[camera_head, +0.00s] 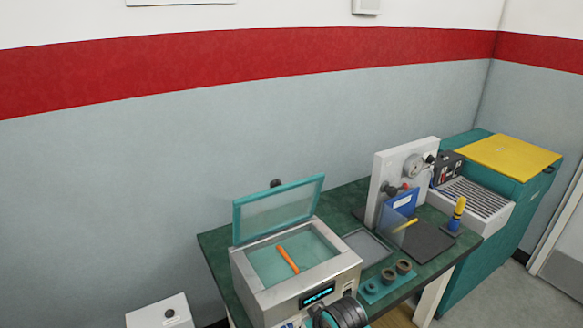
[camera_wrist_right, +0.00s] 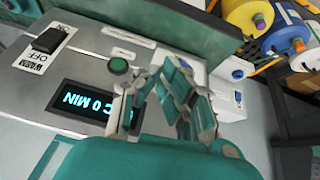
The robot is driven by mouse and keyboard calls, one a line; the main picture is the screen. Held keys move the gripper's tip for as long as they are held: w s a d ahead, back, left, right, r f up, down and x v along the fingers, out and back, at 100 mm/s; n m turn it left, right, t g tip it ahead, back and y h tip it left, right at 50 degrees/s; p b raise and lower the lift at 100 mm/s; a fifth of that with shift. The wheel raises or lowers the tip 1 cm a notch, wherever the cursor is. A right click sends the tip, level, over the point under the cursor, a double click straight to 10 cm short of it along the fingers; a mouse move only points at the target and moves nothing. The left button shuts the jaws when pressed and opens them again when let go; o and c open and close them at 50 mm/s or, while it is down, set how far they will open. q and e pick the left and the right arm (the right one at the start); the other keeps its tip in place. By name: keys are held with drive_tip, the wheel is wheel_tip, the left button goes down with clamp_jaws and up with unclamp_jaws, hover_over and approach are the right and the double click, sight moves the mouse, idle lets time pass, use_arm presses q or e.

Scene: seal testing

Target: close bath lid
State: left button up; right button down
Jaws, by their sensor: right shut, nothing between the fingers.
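The bath (camera_head: 290,288) is a metal box with a lit display on its front, standing on the green bench. Its lid (camera_head: 279,209), a clear panel in a teal frame with a dark knob, stands raised along the back edge. An orange stick (camera_head: 288,260) lies in the open basin. In the right wrist view, my right gripper (camera_wrist_right: 165,80) is shut and empty in front of the bath's control panel (camera_wrist_right: 105,50), near a green button (camera_wrist_right: 118,65). I cannot tell whether it touches the panel. My left gripper is in neither view.
Right of the bath are a grey tray (camera_head: 368,246) and a teal holder with dark rings (camera_head: 388,275). Farther right stand a white gauge panel (camera_head: 390,170), a blue block and a yellow-topped teal cabinet (camera_head: 508,155). A white box (camera_head: 160,313) stands at lower left.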

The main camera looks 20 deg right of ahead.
drive_tip(key=shift+t, duration=0.4)
drive_tip(key=w+r, duration=0.1)
drive_tip(key=r, duration=0.4)
drive_tip(key=w+r, duration=0.1)
drive_tip(key=r, duration=0.2)
drive_tip(key=shift+w+d+r+p, duration=0.2)
drive_tip(key=shift+w+r+p, duration=0.05)
drive_tip(key=shift+w+p, duration=0.1)
drive_tip(key=w+d+r+t+y, duration=0.1)
drive_tip(key=w+d+r+t, duration=0.15)
drive_tip(key=w+r, duration=0.9)
drive_tip(key=w+d+r+t, duration=0.25)
drive_tip(key=w+r, duration=0.55)
drive_tip(key=r, duration=0.7)
drive_tip(key=shift+g, duration=0.5)
drive_tip(key=w+f+p, duration=0.2)
drive_tip(key=f+p, duration=0.1)
drive_tip(key=w+f+p, duration=0.3)
drive_tip(key=shift+w+f, duration=0.1)
drive_tip(key=shift+w, duration=0.1)
drive_tip(key=shift+s+d+f+p, duration=0.1)
drive_tip(key=shift+s+f+p, duration=0.1)
drive_tip(key=shift+s+p, duration=0.35)
drive_tip(key=shift+f, duration=0.1)
